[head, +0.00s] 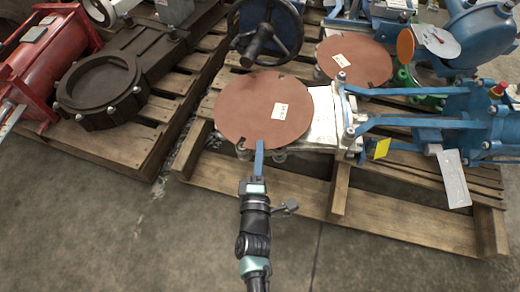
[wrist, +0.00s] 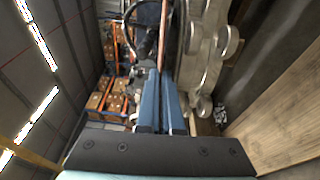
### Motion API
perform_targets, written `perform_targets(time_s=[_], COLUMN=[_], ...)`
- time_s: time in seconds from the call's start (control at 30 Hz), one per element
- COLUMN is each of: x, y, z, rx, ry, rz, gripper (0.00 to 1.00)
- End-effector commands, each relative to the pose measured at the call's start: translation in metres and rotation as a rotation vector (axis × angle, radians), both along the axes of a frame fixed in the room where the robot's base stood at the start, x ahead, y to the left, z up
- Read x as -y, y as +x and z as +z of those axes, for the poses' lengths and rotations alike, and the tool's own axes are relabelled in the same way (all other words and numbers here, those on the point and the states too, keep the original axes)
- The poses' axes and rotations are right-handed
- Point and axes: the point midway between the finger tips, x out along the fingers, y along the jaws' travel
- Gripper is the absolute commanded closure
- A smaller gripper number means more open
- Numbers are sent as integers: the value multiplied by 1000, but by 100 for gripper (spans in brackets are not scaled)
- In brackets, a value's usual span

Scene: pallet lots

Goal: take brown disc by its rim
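The brown disc (head: 262,100) is a flat, round plate with a small white label. It lies on top of a flanged part on the wooden pallet in the head view. My gripper (head: 259,145) reaches its near rim, with the upper blue finger overlapping the edge. In the wrist view the disc shows edge-on as a thin brown strip (wrist: 164,35) entering between my fingertips (wrist: 160,72). The gap between the fingers is narrow and they appear closed on the rim. The lower finger is hidden in the head view.
A second brown disc (head: 352,60) lies behind to the right. A black handwheel (head: 268,32) stands behind the near disc. Blue valve machinery (head: 485,115) with hanging tags is at the right. A dark flanged valve (head: 100,88) sits at the left. Concrete floor in front is clear.

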Motion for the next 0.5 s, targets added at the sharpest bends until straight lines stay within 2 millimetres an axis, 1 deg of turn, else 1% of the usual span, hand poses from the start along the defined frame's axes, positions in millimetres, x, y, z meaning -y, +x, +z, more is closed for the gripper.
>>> perform_targets(time_s=[0.5], x=[1], y=[-31], z=[2], rx=[0], ry=[-2], rz=[-1], gripper=[100])
